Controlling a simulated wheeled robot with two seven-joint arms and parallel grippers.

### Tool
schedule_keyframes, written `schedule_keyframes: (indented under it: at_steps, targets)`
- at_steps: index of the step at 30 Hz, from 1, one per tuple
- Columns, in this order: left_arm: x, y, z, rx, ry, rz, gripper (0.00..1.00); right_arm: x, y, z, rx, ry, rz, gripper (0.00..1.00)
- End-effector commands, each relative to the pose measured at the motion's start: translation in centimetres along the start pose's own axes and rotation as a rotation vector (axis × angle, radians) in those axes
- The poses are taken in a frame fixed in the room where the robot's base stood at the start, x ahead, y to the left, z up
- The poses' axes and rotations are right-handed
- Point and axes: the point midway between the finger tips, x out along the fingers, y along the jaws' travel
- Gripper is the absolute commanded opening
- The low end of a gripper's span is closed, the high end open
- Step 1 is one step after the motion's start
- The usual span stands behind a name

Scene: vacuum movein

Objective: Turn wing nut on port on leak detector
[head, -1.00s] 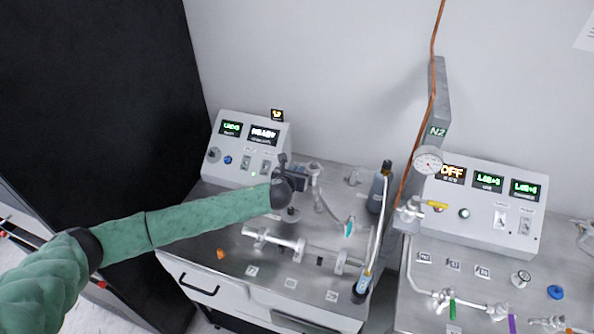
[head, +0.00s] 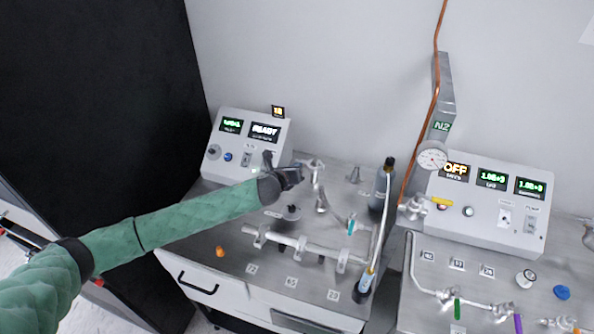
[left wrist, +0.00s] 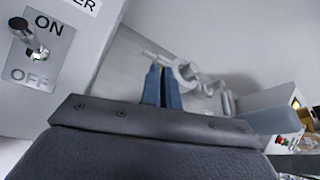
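The leak detector (head: 222,172) is a white sloped panel with lit displays, one reading READY, at the back of the left metal bench. A metal port fitting with a clamp (head: 316,166) stands to its right on the bench. In the left wrist view a metal fitting (left wrist: 184,73) lies just beyond my fingertips; its wing nut is too small to make out clearly. My left gripper (head: 296,174) is just left of the port fitting. In the left wrist view its blue fingers (left wrist: 162,84) are together, with nothing visible between them. My right gripper is out of view.
An ON/OFF switch (left wrist: 32,38) on the panel is close to my left wrist camera. A grey bottle (head: 380,190), a metal manifold pipe (head: 300,246) and an orange cap (head: 220,252) are on the bench. A second control box (head: 480,225) stands at the right.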

Motion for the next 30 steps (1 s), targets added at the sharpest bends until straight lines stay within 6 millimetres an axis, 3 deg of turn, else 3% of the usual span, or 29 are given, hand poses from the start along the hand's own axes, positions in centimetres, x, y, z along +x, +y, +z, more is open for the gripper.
schedule_keyframes:
  at_steps: [12,22,28,30]
  targets:
    - [0.1,0.6,0.0,-0.186,-0.002,-0.077,0.00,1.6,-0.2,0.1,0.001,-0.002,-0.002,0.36]
    - [0.0,0.7,0.1,-0.214,-0.002,-0.088,0.00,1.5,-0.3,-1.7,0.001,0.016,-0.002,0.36]
    - [0.0,0.7,0.1,-0.213,-0.002,-0.088,0.00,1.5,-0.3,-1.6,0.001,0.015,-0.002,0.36]
    - [0.0,0.7,0.1,-0.213,-0.002,-0.088,0.13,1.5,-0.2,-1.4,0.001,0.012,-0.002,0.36]
